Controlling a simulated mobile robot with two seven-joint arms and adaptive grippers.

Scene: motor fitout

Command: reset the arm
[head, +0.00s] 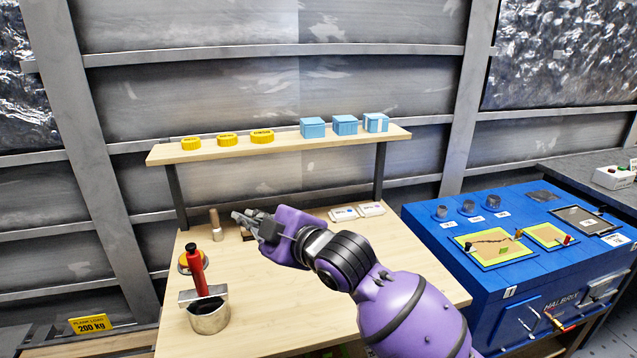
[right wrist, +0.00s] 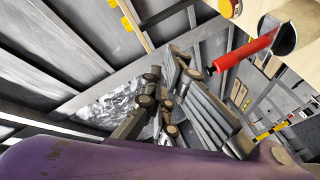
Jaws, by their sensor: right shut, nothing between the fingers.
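My right arm, purple and black, comes in from the lower right in the head view and reaches left over the wooden table (head: 270,320). Its gripper (head: 238,217) is shut and empty, above the back left part of the table. In the right wrist view the gripper fingers (right wrist: 166,90) also show with nothing between them. A dark and wooden item behind the fingers is partly hidden. My left gripper is not in view.
A small wooden-handled item (head: 215,222) is close to the gripper. A raised shelf (head: 285,145) holds yellow discs and blue boxes. A blue bench (head: 480,290) stands right.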

